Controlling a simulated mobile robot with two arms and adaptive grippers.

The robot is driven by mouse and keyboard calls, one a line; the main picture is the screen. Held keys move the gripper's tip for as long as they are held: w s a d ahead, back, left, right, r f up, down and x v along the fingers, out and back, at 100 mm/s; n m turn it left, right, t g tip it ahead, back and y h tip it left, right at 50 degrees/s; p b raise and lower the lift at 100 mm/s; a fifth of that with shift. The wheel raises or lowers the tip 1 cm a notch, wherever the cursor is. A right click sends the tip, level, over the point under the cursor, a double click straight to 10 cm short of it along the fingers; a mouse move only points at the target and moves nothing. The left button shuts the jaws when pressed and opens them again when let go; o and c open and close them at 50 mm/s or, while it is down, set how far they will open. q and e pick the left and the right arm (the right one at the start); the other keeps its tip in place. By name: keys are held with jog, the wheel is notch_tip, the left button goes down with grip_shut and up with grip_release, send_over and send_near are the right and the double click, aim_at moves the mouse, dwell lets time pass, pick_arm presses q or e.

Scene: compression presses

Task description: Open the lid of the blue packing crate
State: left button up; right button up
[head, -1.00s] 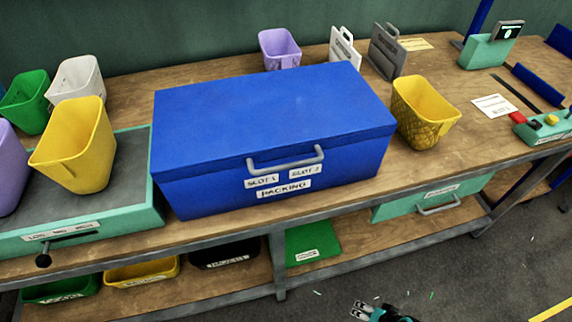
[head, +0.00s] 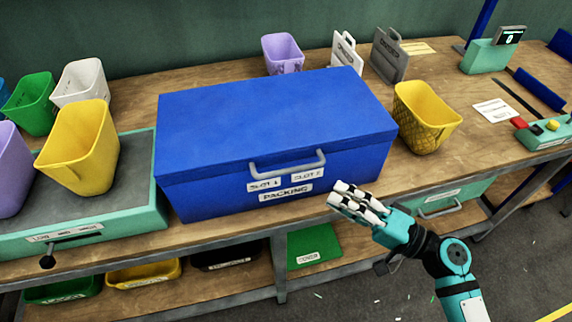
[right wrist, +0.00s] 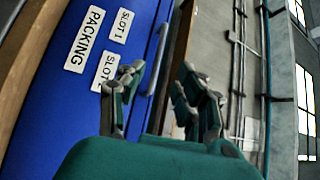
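The blue packing crate (head: 225,200) stands on the workbench with its blue lid (head: 270,115) closed. A grey bar handle (head: 287,166) sits on the lid's front edge, above labels reading SLOT 1, SLOT 2 and PACKING. My right gripper (head: 345,199) is in front of the crate, low and to the right of the handle, empty and not touching it. In the right wrist view its fingers (right wrist: 160,88) are spread apart, with the crate front (right wrist: 60,110) and the handle (right wrist: 157,58) beyond them. My left gripper is not in view.
A yellow bin (head: 425,118) stands close to the crate's right side. Another yellow bin (head: 80,150) stands on the green-edged platform (head: 150,222) at left. A lilac bin (head: 283,55) and grey panels (head: 388,55) are behind the crate.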

aim_at(286, 170)
jog(key=p+x, duration=0.3)
jog(key=x, duration=0.8)
jog(key=shift+w+a+r+p, duration=0.1)
jog(key=shift+w+a+p, duration=0.05)
jog(key=shift+p, duration=0.15)
jog(key=shift+w+a, duration=0.15)
jog(key=shift+a, duration=0.2)
grip_shut()
